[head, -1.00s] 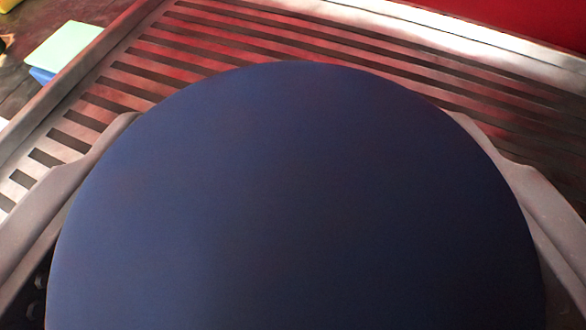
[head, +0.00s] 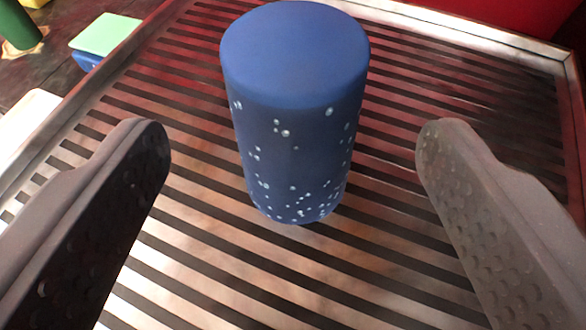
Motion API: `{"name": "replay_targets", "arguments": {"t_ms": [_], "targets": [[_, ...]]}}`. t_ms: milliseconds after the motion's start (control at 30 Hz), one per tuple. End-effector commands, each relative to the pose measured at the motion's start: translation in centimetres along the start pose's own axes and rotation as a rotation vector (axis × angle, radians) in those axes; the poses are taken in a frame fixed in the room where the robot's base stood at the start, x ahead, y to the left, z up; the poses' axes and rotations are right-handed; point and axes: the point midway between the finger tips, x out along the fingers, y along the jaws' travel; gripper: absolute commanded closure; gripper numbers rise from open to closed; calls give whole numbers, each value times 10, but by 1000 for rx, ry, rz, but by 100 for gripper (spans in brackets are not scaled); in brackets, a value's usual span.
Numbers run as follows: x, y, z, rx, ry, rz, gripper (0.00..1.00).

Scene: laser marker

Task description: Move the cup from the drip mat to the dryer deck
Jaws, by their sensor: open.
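A blue cup (head: 290,110) with a plain closed top facing up and clear droplets on its side stands upright on a slatted metal deck (head: 240,265). My gripper (head: 295,140) is open, with one grey finger at the left and one at the right. The cup stands ahead of the fingers, apart from both, with clear room on each side. I cannot tell from this view whether the slatted deck is the dryer deck or the drip mat.
A raised metal rim edges the deck, with a red surface (head: 510,25) behind it. Beyond the left rim are a pale green and blue block (head: 105,35), a dark green object (head: 18,28) and a white item (head: 30,115). The deck around the cup is clear.

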Motion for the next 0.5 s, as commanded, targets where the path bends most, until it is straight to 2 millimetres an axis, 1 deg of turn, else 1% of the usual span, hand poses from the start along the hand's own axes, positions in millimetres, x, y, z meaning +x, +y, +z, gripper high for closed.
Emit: {"name": "replay_targets", "arguments": {"t_ms": [33,100,200,333,500], "targets": [[-8,0,0,-1,1,0,28],[-17,0,0,-1,1,0,28],[-26,0,0,-1,0,0,28],[-33,0,0,1,0,0,28],[-37,1,0,2,0,1,28]]}}
